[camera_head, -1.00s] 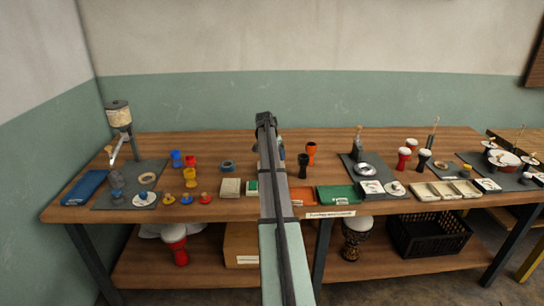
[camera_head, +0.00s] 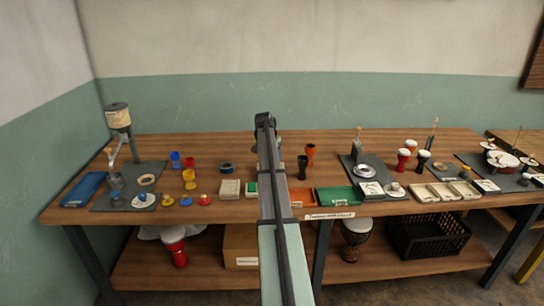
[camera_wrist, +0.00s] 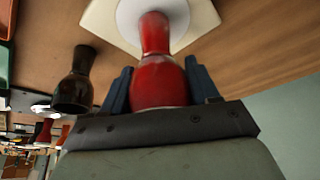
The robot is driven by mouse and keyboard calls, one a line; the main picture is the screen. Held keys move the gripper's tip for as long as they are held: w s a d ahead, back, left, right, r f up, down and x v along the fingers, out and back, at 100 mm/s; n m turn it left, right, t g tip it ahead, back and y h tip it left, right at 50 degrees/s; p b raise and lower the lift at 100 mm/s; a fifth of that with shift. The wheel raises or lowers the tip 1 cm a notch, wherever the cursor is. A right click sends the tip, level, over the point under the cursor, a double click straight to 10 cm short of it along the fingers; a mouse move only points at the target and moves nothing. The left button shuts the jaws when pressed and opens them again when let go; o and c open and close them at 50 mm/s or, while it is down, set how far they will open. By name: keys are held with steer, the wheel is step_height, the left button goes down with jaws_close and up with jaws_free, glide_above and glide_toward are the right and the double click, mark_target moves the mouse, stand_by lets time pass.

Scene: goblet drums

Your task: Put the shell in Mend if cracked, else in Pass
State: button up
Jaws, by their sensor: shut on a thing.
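A red goblet-shaped shell (camera_wrist: 160,80) is between the two blue fingers of my gripper (camera_wrist: 159,84) in the wrist view, and the gripper is shut on it. Its narrower end lies toward a white disc (camera_wrist: 183,18) on a cream plate (camera_wrist: 101,17); I cannot tell if they touch. I make out no crack on the side that shows; its other sides are hidden. In the head view my arm hides the shell and most of the gripper. An orange tray (camera_head: 302,197) and a green tray (camera_head: 338,196) lie at the table's front; their labels are too small to read.
A black goblet (camera_head: 303,166) and an orange goblet (camera_head: 311,150) stand right of my arm; the black one is also close to the gripper in the wrist view (camera_wrist: 75,82). A cream box (camera_head: 230,189) lies left of my arm. The table's back is mostly clear.

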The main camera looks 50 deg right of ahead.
step_height(320, 180, up, 9)
steer(key=shift+d+f, duration=0.1)
steer(key=s+a+f+m+g, duration=0.1)
steer(key=s+a+m, duration=0.25)
steer(key=s, duration=0.55)
steer(key=s+a+f+m+g, duration=0.15)
steer(key=s+a, duration=0.25)
steer(key=s, duration=0.6)
steer(key=shift+s+a+f+m+g, duration=0.15)
steer(key=shift+f+m, duration=0.5)
steer(key=shift+f, duration=0.95)
steer(key=shift+s+d+f+m+g, duration=0.1)
steer(key=shift+f+m+g, duration=0.2)
steer(key=shift+f+m, duration=0.85)
steer(key=shift+s+a+f+m+g, duration=0.1)
steer(key=shift+f+m+g, duration=0.1)
steer(key=shift+f, duration=1.85)
steer(key=shift+f, duration=0.1)
steer(key=o, duration=1.1)
steer(key=shift+o, duration=0.2)
